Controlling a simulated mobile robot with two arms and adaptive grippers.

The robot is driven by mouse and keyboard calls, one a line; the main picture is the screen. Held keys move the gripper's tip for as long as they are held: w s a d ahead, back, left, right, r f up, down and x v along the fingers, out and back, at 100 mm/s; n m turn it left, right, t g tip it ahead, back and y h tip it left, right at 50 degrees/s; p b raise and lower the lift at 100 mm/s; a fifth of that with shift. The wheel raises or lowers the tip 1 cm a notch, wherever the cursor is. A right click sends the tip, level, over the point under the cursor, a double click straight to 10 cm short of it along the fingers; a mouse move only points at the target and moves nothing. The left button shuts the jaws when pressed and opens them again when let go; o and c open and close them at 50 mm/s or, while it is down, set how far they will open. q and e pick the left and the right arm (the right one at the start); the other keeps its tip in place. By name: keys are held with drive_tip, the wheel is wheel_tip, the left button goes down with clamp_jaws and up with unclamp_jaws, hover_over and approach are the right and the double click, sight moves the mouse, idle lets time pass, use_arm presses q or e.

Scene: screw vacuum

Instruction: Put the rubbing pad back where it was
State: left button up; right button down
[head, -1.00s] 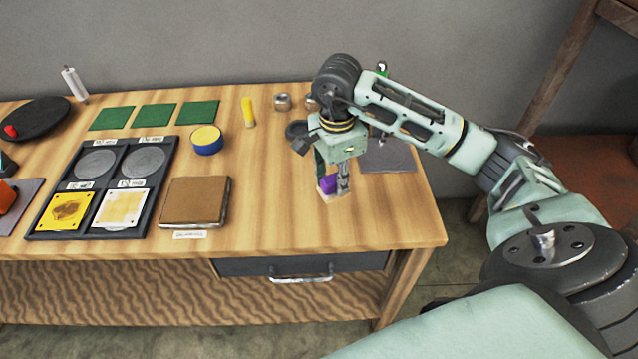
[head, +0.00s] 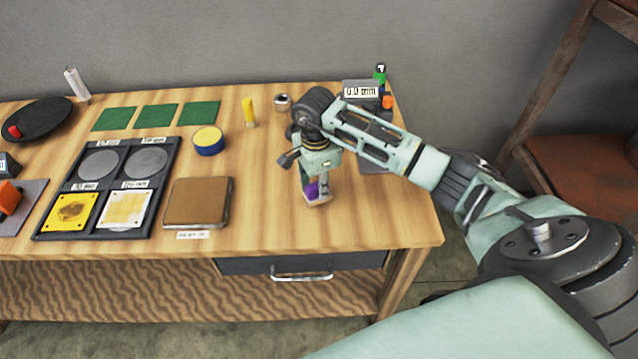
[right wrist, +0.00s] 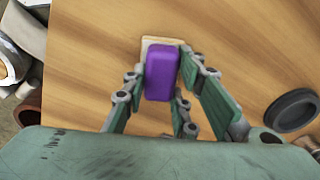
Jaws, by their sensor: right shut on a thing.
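The rubbing pad (head: 311,190) is a purple block on a pale base, in the right half of the table in the head view. My right gripper (head: 316,191) points down and is shut on it. In the right wrist view the purple top of the pad (right wrist: 162,72) sits between the green-padded fingers (right wrist: 173,82), with its pale base showing at the far end. I cannot tell whether the base touches the wood. My left gripper is not in view.
A brown square block (head: 197,202) with a label lies left of the gripper. A 0.0 mm display (head: 361,92) stands behind my arm. The front right wood is clear.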

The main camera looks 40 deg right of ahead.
sight(317, 186)
drive_tip(key=shift+f, duration=0.1)
drive_tip(key=c, duration=1.4)
unclamp_jaws()
drive_tip(key=shift+r, duration=0.2)
drive_tip(key=shift+w+r, duration=0.1)
drive_tip(key=shift+r, duration=0.25)
wheel_tip(317, 186, up, 11)
drive_tip(key=b, duration=0.2)
drive_tip(key=shift+a, duration=0.35)
drive_tip(key=shift+s, duration=0.2)
